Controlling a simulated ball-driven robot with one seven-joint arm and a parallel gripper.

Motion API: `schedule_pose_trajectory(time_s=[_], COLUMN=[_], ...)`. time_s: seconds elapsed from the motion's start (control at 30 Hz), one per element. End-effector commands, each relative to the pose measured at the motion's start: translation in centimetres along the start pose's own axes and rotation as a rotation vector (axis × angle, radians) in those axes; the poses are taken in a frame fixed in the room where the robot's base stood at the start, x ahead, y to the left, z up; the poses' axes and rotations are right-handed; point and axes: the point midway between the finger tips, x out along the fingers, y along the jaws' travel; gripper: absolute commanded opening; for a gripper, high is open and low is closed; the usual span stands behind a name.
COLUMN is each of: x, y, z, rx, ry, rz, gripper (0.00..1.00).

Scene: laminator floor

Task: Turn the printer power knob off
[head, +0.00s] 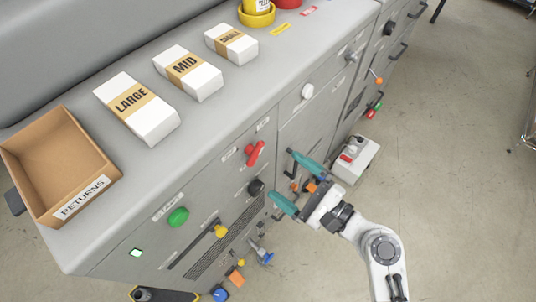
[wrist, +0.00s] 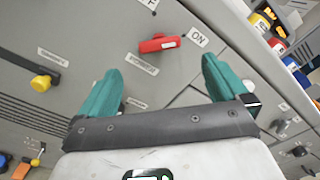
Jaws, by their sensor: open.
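The printer power knob is a red lever-like knob (head: 255,152) on the grey cabinet front. It also shows in the wrist view (wrist: 158,44), with a white-marked end toward the ON label (wrist: 199,37). Another label ending in F (wrist: 149,4) is cut off at the top edge. My gripper (head: 281,174) has teal fingers spread wide and empty, to the right of and below the knob in the head view. In the wrist view my gripper (wrist: 162,66) has the knob beyond its tips, between the two fingers and apart from them.
A black knob (head: 256,187), a green button (head: 178,217) and a yellow knob (head: 221,231) are on the same front. The cabinet top carries a returns box (head: 108,180) and labelled white packs (head: 187,73). A grey-white box (head: 355,160) stands beside the cabinet.

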Motion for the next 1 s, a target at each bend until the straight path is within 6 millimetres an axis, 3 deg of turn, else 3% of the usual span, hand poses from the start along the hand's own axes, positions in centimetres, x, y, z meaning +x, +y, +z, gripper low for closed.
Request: schedule_pose_trajectory(time_s=[0.2,0.4,0.6,0.87,1.0], x=[4.2,7.0,8.1,8.1,8.1], y=[-0.1,-0.1,0.0,0.1,0.1], z=[0.2,0.1,0.1,0.0,0.0], rx=[-0.002,-0.003,-0.003,-0.003,-0.003], ry=[-0.002,-0.001,0.000,0.001,0.001], rz=[0.003,0.002,0.002,0.002,0.002], gripper=[1.00,1.00,1.00,1.00,0.88])
